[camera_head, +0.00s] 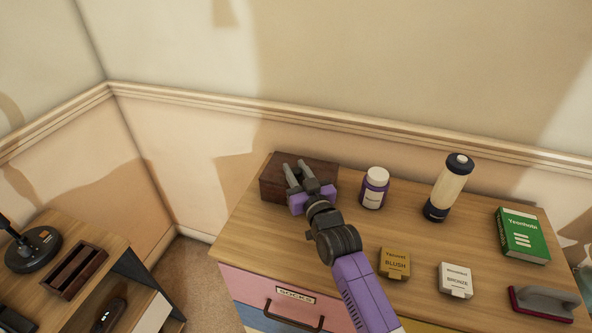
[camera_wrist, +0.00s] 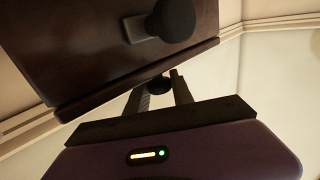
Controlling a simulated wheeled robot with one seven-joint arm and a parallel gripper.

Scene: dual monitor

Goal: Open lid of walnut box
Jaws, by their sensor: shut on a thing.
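The walnut box (camera_head: 273,183) is dark brown and sits at the back left of the wooden dresser top. In the wrist view its dark wooden side (camera_wrist: 75,50) fills the upper left, with a dark round knob-like piece (camera_wrist: 174,20) on a light plate. My gripper (camera_head: 297,166) reaches over the box from the front, its two grey fingers against it. In the wrist view my gripper (camera_wrist: 160,83) is shut on a small dark rounded part at the box's edge.
A purple bottle (camera_head: 374,188) with a white cap stands just right of the box. Farther right are a cream cylinder (camera_head: 448,190), a green book (camera_head: 522,234), two small cosmetic boxes and a grey brush-like item. The wall is close behind the box. A lower desk stands left.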

